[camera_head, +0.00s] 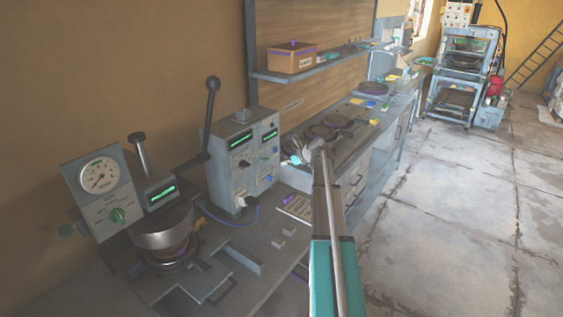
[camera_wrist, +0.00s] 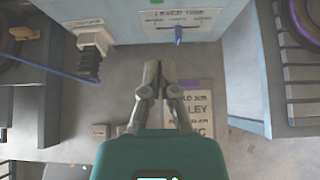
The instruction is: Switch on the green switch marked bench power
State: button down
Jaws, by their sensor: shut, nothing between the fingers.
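My gripper (camera_head: 303,154) is shut and empty at the end of my arm, to the right of a grey control box (camera_head: 232,165) in the head view. In the wrist view my gripper (camera_wrist: 158,66) points toward a pale box face (camera_wrist: 200,22) with small print and a blue-violet lever (camera_wrist: 178,35). The fingertips look apart from that lever. I cannot make out a switch marked bench power in either view.
A press with a long black-knobbed lever (camera_head: 211,85) stands left of the control box. A blue cable (camera_head: 252,215) runs from the box across the bench. A printed card (camera_wrist: 192,112) lies under my gripper. Open floor (camera_head: 440,220) is at the right.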

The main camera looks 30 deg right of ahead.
jog(key=shift+s+d+r, duration=0.15)
jog(key=shift+s+r, duration=0.2)
jog(key=shift+r, duration=0.05)
dwell(0.4)
jog(key=s+a+f+n+g, duration=0.25)
jog(key=a+n, duration=0.25)
jog(key=a, duration=0.4)
jog(key=s+a+f+n+g, duration=0.1)
jog(key=s+a+n, duration=0.35)
jog(key=a, duration=0.45)
jog(key=s+a+f+n+g, duration=0.2)
jog(key=a+n, duration=0.3)
jog(key=a, duration=0.4)
jog(key=s+a+f+n+g+h, duration=0.2)
jog(key=s+a+n+g+h, duration=0.1)
jog(key=s+a+n, duration=1.3)
jog(key=s+n+g, duration=0.1)
jog(key=s, duration=0.2)
jog(key=shift+s+h, duration=0.2)
jog(key=shift+h, duration=0.2)
